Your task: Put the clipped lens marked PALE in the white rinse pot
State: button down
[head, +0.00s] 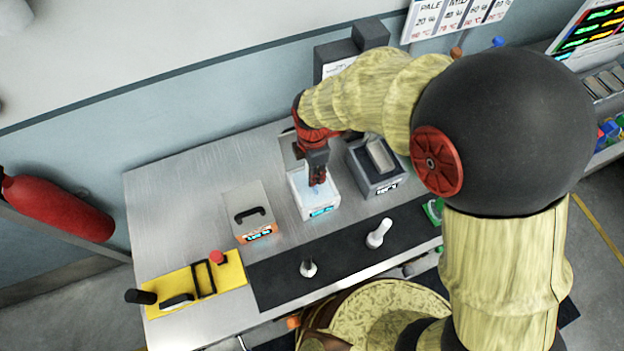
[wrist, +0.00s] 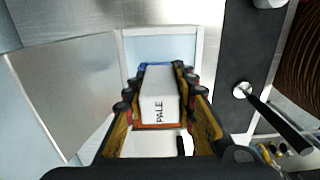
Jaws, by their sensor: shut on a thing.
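My gripper (head: 317,182) is at the white pot (head: 325,207), which has a lit blue display on its front. In the wrist view, my gripper (wrist: 160,105) is shut on a white block marked PALE (wrist: 158,92), with its fingers along both long sides. Blue and orange edging shows at the block's two ends. Behind the block, the white pot's rim (wrist: 198,50) surrounds a pale blue inside. The block is over the pot's opening; I cannot tell whether it is above or inside the pot. In the head view, my gripper hides the block.
A grey lidded box with a black handle (head: 252,214) stands left of the white pot, and a dark pot (head: 377,183) stands right. A black mat (head: 340,260) in front carries two upright white-based items. A yellow mat (head: 232,280) with tools lies at the left.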

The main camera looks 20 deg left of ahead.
jog(key=shift+f, duration=2.35)
jog(key=shift+f+b, duration=0.2)
jog(key=shift+b, duration=0.15)
jog(key=c, duration=1.5)
grip_release()
jog(key=shift+o, duration=0.2)
jog(key=shift+r, duration=0.1)
notch_tip(320, 180, up, 12)
jog(key=shift+r+p, duration=0.1)
jog(key=shift+p, duration=0.6)
